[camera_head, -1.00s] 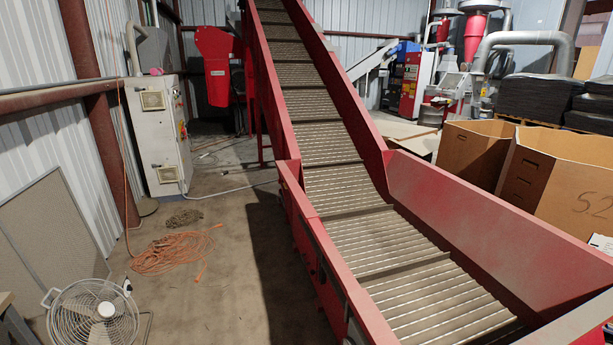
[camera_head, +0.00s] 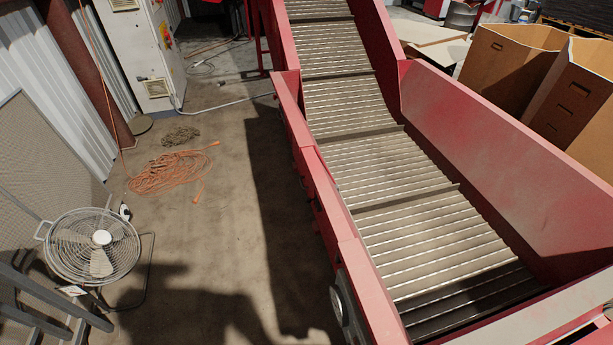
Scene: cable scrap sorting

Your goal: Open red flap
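A large red conveyor (camera_head: 345,240) with a ribbed metal belt (camera_head: 395,190) runs from the lower right up to the top of the head view. Its red side walls are visible, including the wide right wall (camera_head: 500,150). I cannot pick out a separate red flap among the red panels. A dark part (camera_head: 342,305) sits on the outer left side of the conveyor near the bottom. Neither of my grippers is in view.
A round floor fan (camera_head: 98,240) stands at the lower left. A coiled orange cord (camera_head: 170,172) lies on the concrete floor (camera_head: 225,220). A grey-white cabinet (camera_head: 152,55) stands behind. Cardboard boxes (camera_head: 510,65) are beyond the conveyor's right wall. Floor left of the conveyor is mostly clear.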

